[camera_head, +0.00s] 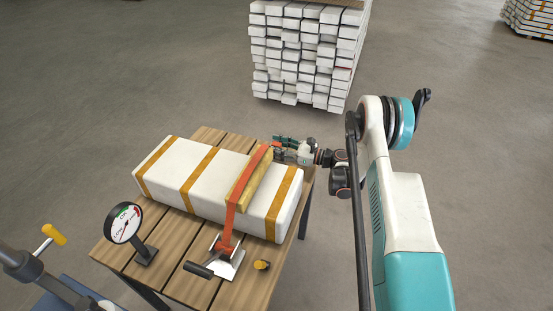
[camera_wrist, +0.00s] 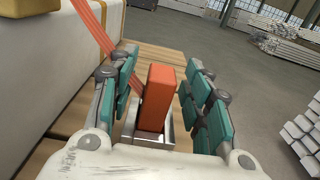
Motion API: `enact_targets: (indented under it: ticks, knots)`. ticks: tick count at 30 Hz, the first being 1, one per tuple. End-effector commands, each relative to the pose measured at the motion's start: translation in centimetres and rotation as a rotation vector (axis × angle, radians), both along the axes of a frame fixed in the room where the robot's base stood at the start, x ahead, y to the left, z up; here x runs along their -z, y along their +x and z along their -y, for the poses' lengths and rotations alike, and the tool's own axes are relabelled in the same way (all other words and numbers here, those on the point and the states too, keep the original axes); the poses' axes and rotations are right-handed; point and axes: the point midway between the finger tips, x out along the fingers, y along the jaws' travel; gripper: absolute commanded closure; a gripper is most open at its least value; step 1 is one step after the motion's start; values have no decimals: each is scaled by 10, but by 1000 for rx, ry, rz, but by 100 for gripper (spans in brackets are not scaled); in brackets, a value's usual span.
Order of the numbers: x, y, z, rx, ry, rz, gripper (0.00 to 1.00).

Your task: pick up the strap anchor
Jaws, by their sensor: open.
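The strap anchor, an orange upright block (camera_wrist: 157,98), stands in a small metal bracket (camera_wrist: 170,138) in the wrist view. An orange strap (camera_wrist: 95,25) runs down to it from the upper left. My gripper (camera_wrist: 160,62) is open, with its teal-padded fingers on the left and right of the block and visible gaps between. In the head view my gripper (camera_head: 284,147) is at the far side of the white wrapped bundle (camera_head: 203,172), which hides most of the anchor's surroundings.
The bundle lies on a slatted wooden table (camera_head: 175,240). The strap crosses it over a yellow edge protector (camera_head: 249,178) to a ratchet (camera_head: 222,258) on the near side. A dial gauge (camera_head: 125,223) and a small yellow-topped knob (camera_head: 262,264) stand nearby. A white stack (camera_head: 305,55) stands beyond.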

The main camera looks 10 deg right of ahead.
Motion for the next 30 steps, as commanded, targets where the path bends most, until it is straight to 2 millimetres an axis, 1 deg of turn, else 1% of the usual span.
enact_targets:
  ticks: [6, 7, 8, 9, 11, 12, 13, 24, 26, 30]
  knots:
    - [-1, 1, -2, 1, 0, 0, 55]
    - [-1, 1, -2, 1, 0, 0, 60]
    - [-1, 1, -2, 1, 0, 0, 66]
    - [-1, 1, -2, 1, 0, 0, 75]
    - [-1, 1, -2, 1, 0, 0, 89]
    - [-1, 1, -1, 1, 0, 0, 98]
    - [-1, 1, -1, 1, 0, 0, 100]
    - [-3, 1, -1, 1, 0, 0, 100]
    - [-5, 1, -1, 1, 1, 1, 100]
    - [-18, 1, -1, 1, 1, 1, 100]
